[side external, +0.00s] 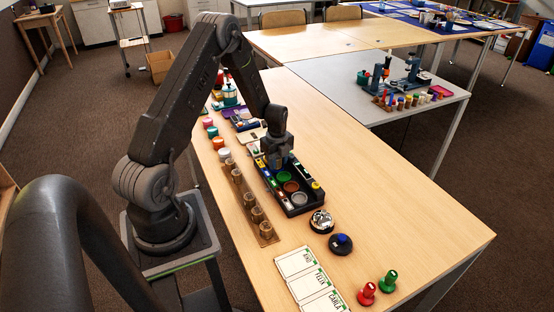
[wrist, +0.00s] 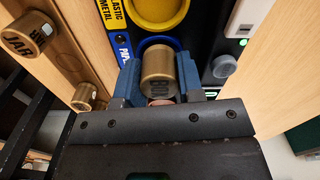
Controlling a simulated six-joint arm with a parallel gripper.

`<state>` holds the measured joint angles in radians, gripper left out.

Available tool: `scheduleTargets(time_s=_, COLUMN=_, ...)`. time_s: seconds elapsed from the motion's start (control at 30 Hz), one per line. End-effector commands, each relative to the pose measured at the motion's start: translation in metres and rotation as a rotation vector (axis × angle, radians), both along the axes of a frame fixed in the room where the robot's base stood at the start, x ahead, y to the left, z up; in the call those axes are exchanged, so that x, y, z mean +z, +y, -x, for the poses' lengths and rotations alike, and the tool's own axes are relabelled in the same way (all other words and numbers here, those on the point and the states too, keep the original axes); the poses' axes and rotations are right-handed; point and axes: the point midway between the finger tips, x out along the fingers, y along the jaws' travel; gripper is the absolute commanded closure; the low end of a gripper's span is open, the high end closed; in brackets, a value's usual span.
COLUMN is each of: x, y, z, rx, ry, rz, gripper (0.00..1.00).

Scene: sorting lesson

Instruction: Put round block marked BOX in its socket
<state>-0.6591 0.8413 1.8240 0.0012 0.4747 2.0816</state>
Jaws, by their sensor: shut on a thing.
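The round block marked with letters that look like BOX (wrist: 160,66) is a tan-brown cylinder in the wrist view. My gripper (wrist: 158,88) is shut on it, one blue finger on each side; it also shows in the side view (side external: 279,160) over the far part of the black sorting tray (side external: 305,206). The block's far end overlaps a blue-rimmed socket (wrist: 160,41) by a label reading PAPER. A yellow-rimmed socket (wrist: 157,10) lies beyond it. I cannot tell whether the block is above the socket or partly in it. In the side view the gripper hides the block.
A wooden rack (side external: 262,237) with several brown cylinders runs along the tray's left. A silver bell (side external: 321,221) and a dark blue-topped button (side external: 341,243) stand near the tray's near end. White name cards (side external: 310,279) lie nearer. The table right of the tray is clear.

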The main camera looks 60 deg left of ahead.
Motion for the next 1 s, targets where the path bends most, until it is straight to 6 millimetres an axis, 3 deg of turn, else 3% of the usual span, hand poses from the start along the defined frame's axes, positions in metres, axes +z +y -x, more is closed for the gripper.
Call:
scheduleTargets(time_s=0.37, x=-0.007, y=0.0, z=0.0, rx=0.0, ry=0.0, rz=0.0, gripper=0.88)
scheduleTargets(time_s=0.4, x=-0.007, y=0.0, z=0.0, rx=0.0, ry=-0.001, rz=0.0, gripper=0.62)
scheduleTargets(time_s=0.47, x=-0.007, y=0.0, z=0.0, rx=0.0, ry=0.0, rz=0.0, gripper=0.56)
scheduleTargets(time_s=0.73, x=-0.006, y=0.0, z=0.0, rx=0.0, ry=0.0, rz=0.0, gripper=0.55)
scheduleTargets(time_s=1.0, x=0.013, y=0.0, z=0.0, rx=0.0, ry=-0.002, rz=-0.001, gripper=0.55)
